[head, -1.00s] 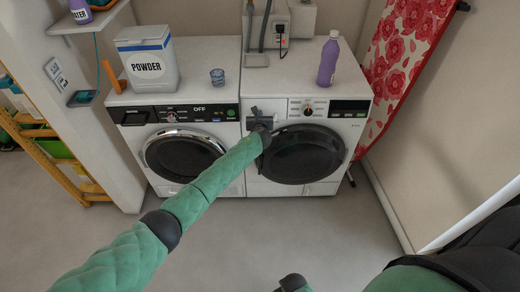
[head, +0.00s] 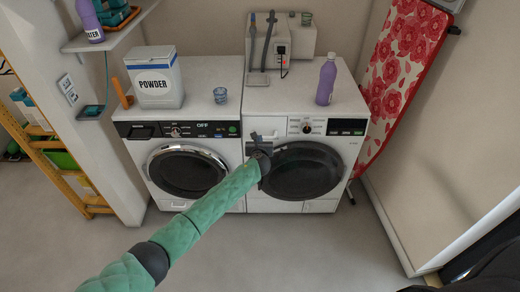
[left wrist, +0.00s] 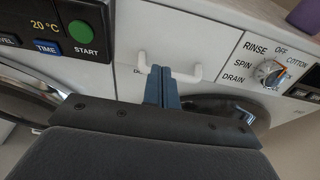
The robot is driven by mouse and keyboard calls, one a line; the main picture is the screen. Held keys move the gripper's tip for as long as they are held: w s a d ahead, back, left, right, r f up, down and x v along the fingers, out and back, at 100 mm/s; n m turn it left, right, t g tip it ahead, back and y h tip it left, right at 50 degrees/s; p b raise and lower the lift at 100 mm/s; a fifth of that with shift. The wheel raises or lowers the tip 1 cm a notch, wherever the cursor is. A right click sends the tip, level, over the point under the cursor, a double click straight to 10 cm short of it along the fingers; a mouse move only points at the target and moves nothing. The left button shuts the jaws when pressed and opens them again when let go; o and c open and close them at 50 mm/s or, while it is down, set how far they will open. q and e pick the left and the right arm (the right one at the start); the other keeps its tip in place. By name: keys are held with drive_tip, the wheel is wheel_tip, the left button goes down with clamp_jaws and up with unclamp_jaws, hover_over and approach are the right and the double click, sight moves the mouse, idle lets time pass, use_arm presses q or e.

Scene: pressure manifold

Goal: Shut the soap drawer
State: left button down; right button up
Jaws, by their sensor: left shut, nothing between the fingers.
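The soap drawer (left wrist: 190,32) is the white front at the upper left of the right-hand washing machine (head: 346,148). Its white bar handle (left wrist: 196,73) shows in the left wrist view. How far the drawer stands out is not clear. My right gripper is not in view.
The left-hand machine (head: 228,158) stands beside it, with a black panel and a powder box (head: 154,91) on top. An ironing board (head: 405,70) leans at the right. The floor in front is clear.

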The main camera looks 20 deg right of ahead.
use_arm(q)
drive_tip(key=s+a+r+n+b, duration=0.1)
drive_tip(key=s+a+r+n, duration=0.1)
drive_tip(key=s+n, duration=0.65)
drive_tip(key=w+a+r+n+g+y, duration=0.25)
drive_tip(key=w+a+n, duration=0.35)
drive_tip(key=n, duration=1)
drive_tip(key=s+a+f+n+g, duration=0.6)
drive_tip(key=s+a+f+n, duration=0.5)
drive_tip(key=s+a+f, duration=1.6)
drive_tip(key=s+a+f+g, duration=0.1)
drive_tip(key=s+f, duration=0.4)
drive_tip(key=s, duration=0.5)
drive_tip(key=s+a+f+n+g, duration=0.1)
drive_tip(key=s+a+f+g, duration=0.1)
drive_tip(key=s+f, duration=0.4)
drive_tip(key=s+a+f+g+y, duration=0.1)
drive_tip(key=s+a+f, duration=0.3)
drive_tip(key=s, duration=1.2)
wheel_tip(320, 180, down, 2)
drive_tip(key=shift+f+n+g, duration=0.1)
drive_tip(key=shift+n+g, duration=0.25)
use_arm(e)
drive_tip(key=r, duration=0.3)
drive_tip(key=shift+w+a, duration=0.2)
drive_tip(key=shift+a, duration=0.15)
